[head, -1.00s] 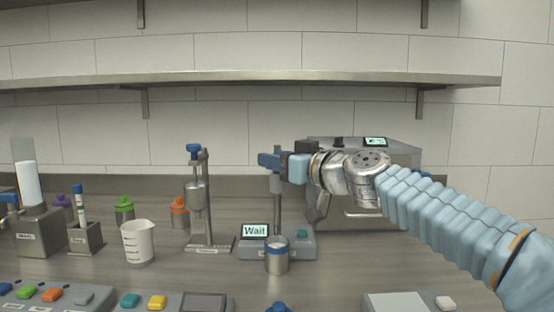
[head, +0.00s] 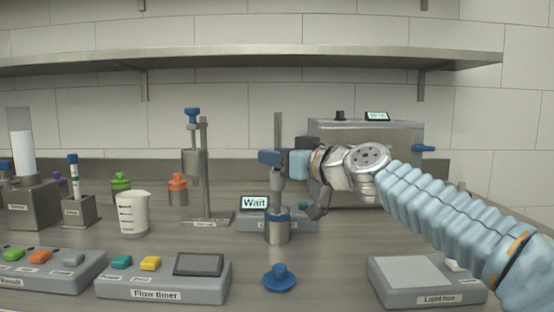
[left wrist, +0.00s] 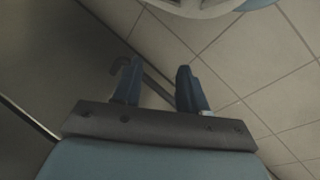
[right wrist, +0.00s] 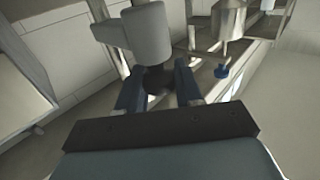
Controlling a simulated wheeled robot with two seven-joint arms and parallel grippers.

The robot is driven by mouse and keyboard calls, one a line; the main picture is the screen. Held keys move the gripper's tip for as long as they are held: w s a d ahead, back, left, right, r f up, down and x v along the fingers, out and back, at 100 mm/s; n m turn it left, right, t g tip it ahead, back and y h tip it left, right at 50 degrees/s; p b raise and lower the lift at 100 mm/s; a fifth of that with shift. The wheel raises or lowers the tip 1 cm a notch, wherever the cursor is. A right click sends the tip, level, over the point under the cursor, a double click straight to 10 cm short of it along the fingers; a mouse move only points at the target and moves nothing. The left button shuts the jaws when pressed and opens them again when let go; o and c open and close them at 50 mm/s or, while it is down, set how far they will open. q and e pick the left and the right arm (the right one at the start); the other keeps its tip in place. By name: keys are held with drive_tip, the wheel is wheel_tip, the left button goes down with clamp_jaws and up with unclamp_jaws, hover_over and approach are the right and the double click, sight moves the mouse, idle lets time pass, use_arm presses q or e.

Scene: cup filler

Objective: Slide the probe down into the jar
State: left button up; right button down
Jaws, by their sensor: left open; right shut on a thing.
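The jar (head: 277,231) is a metal cylinder with a blue band near its top. It stands upright in front of the post of the device with the "Wait" display (head: 254,203). The grey probe (head: 277,184) hangs upright over the jar, and its thin lower part reaches the jar's mouth. I cannot tell how far the tip is inside. My right gripper (head: 269,158) is shut on the probe's upper part, above the jar. In the right wrist view a grey body (right wrist: 151,35) rises from between the fingers. My left gripper (left wrist: 155,78) is open and empty, seen only in the left wrist view.
A blue lid (head: 279,280) lies in front of the jar. A flow timer (head: 155,293) and a light box (head: 420,285) stand at the front. A white beaker (head: 133,216) and a clamp stand (head: 204,185) are to the left. A metal box (head: 400,150) stands behind my right arm.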

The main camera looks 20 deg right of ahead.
drive_tip(key=c, duration=0.8)
unclamp_jaws()
drive_tip(key=b+v, duration=0.3)
drive_tip(key=v, duration=1.1)
drive_tip(key=shift+r, duration=0.1)
